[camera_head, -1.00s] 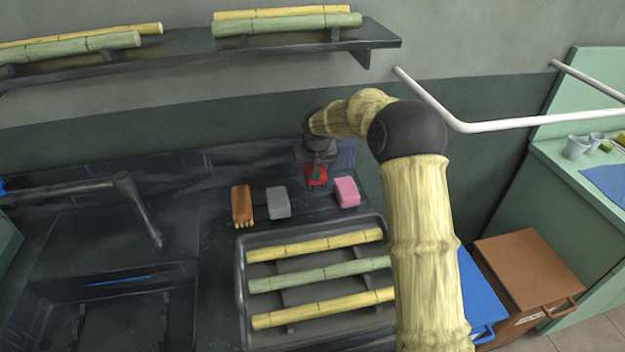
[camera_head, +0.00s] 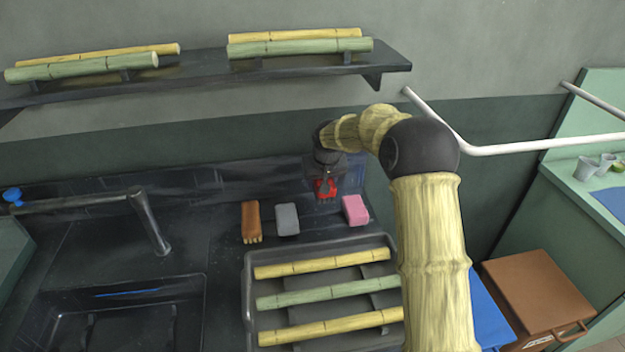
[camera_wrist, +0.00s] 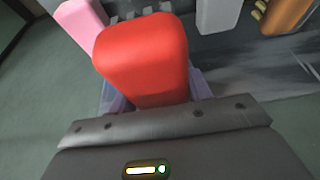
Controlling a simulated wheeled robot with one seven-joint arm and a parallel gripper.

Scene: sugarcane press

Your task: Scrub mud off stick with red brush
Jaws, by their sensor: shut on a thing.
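My gripper (camera_head: 325,174) is shut on the red brush (camera_head: 326,189), behind the tray at the back of the counter. The brush also fills the middle of the wrist view (camera_wrist: 145,55), between the fingers. Three sticks lie across the dark tray (camera_head: 249,300): a yellow stick at the back (camera_head: 320,262), a green stick in the middle (camera_head: 325,292) and a yellow stick at the front (camera_head: 330,327). My arm hides the tray's right side. No mud can be made out on the visible parts of the sticks.
A brown brush (camera_head: 251,221), a grey block (camera_head: 287,219) and a pink block (camera_head: 355,209) stand behind the tray. A sink (camera_head: 130,310) with a tap (camera_head: 150,220) is at left. More sticks lie on the wall shelf (camera_head: 205,75). Blue and brown bins (camera_head: 540,290) stand at right.

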